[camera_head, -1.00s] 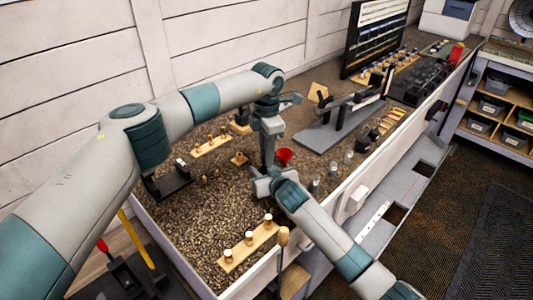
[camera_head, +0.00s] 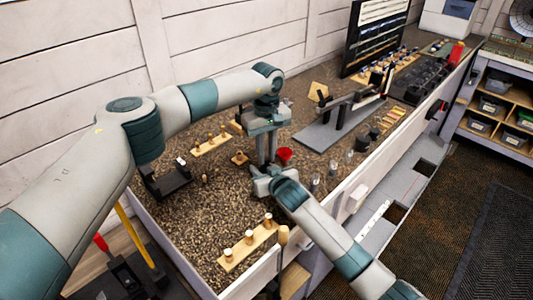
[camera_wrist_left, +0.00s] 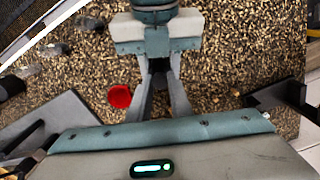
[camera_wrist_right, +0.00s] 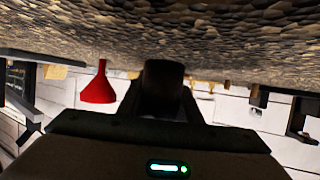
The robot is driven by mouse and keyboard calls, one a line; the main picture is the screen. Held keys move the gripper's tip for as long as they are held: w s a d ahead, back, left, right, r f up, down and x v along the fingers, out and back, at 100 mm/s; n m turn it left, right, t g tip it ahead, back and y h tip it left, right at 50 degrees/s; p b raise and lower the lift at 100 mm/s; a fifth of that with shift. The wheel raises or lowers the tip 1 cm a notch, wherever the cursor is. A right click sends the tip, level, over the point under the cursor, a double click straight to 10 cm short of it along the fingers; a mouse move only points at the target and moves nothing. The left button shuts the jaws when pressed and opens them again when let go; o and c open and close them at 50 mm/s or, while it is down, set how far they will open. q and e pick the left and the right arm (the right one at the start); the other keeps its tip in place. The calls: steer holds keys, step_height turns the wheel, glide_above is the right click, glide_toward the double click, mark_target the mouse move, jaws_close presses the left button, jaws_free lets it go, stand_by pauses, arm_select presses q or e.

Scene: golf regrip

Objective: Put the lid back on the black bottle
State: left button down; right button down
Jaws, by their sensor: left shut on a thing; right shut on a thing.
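My left gripper (camera_head: 267,162) points down over the gravel-covered bench. In the left wrist view (camera_wrist_left: 160,66) its fingers close on a small dark thing (camera_wrist_left: 159,66), perhaps the lid; its shape is mostly hidden. My right gripper (camera_head: 262,182) is just below the left one, coming in from the front right. In the right wrist view it is shut on the black bottle (camera_wrist_right: 163,88), a dark rounded form between its fingers. The bottle is hidden in the head view. I cannot tell whether lid and bottle touch.
A red funnel (camera_head: 284,154) stands close to the right of both grippers, and shows in both wrist views. Wooden racks with corked vials (camera_head: 248,245) lie in front and behind (camera_head: 211,145). A grey stand (camera_head: 338,125) is at right, a black holder (camera_head: 168,180) at left.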

arm_select(q)
steer(key=m, duration=0.7)
steer(key=shift+a, duration=0.1)
steer(key=m, duration=0.5)
steer(key=shift+w+m, duration=0.1)
steer(key=shift+m, duration=0.3)
steer(key=c, duration=1.6)
jaws_free()
steer(key=shift+r, duration=0.1)
steer(key=shift+r, duration=2.15)
steer(key=shift+c, duration=0.4)
